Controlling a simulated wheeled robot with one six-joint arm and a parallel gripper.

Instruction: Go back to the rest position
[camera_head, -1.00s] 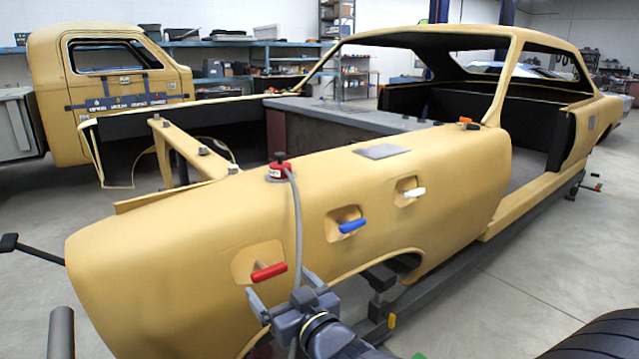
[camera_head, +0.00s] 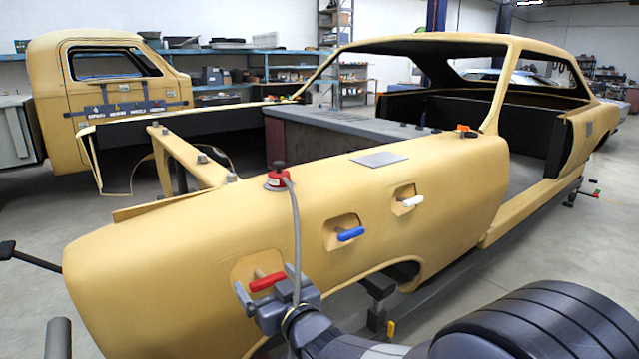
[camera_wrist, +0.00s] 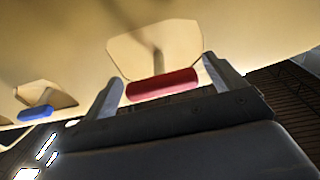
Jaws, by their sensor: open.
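My gripper (camera_head: 268,293) is open in front of the yellow car shell's (camera_head: 150,262) side panel, close to the red handle (camera_head: 268,281). In the wrist view my gripper (camera_wrist: 162,92) has its two fingers spread, with the red handle (camera_wrist: 162,84) between or just beyond their tips. I cannot tell whether they touch it. The red handle stands out from a pale recessed plate. A blue handle (camera_head: 351,234) and a white handle (camera_head: 411,202) sit farther right on the same panel.
A red knob with a grey hose (camera_head: 278,179) is on top of the panel. An orange clip (camera_head: 466,131) sits near the windshield pillar. A yellow truck cab (camera_head: 55,110) and shelves stand behind. Open grey floor (camera_head: 560,240) lies to the right.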

